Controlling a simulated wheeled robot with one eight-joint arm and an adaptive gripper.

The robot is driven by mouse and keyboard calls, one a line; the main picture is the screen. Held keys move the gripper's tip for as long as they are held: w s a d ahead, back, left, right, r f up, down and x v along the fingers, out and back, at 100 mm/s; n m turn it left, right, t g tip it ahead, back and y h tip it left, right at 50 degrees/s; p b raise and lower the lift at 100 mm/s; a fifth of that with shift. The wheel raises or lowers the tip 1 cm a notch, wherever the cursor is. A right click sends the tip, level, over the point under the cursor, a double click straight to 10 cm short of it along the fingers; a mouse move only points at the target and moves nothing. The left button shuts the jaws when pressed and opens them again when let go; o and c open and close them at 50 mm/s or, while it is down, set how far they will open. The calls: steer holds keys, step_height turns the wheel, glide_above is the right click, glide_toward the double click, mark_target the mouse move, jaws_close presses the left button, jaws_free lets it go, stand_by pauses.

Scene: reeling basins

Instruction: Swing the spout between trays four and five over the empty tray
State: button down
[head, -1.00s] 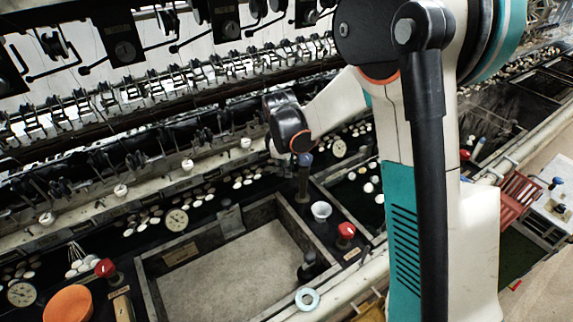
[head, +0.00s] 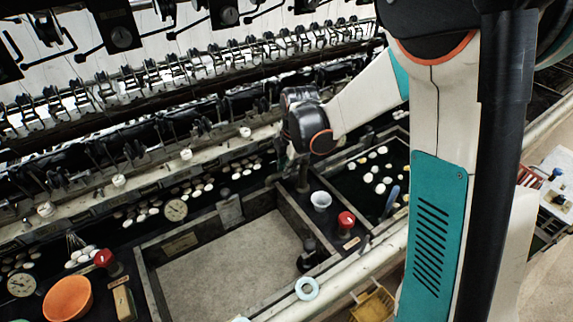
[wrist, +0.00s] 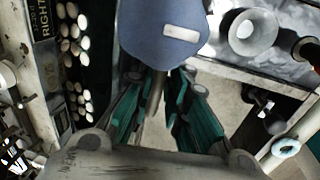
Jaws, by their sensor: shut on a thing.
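The spout's blue knob (wrist: 165,35) fills the top of the wrist view. A thin metal pipe (wrist: 154,92) below it runs between my gripper's (wrist: 155,105) teal fingers, which are shut on the spout. In the head view the dark spout post (head: 303,180) stands on the divider between two trays, and my wrist hides its top. The empty tray (head: 185,243), with a bare grey floor, lies left of the post. The tray to the right (head: 350,208) holds white cocoons. Exactly where the spout's outlet points is hidden.
A white cup (head: 321,200), a red knob (head: 346,220) and a black knob (head: 309,252) stand along the divider. A pale blue ring (head: 306,288) lies at the front edge. Reeling machinery (head: 200,85) runs along the back. An orange bowl (head: 67,298) sits at lower left.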

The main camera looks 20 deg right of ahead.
steer(key=shift+s+n, duration=0.1)
steer(key=shift+n, duration=0.2)
steer(key=c, duration=1.6)
jaws_free()
steer(key=shift+o, duration=0.2)
steer(key=shift+r, duration=0.1)
step_height(320, 180, up, 12)
steer(key=s, duration=0.2)
steer(key=shift+s+d+f, duration=0.15)
steer(key=shift+d+f, duration=0.05)
steer(key=shift+d, duration=0.2)
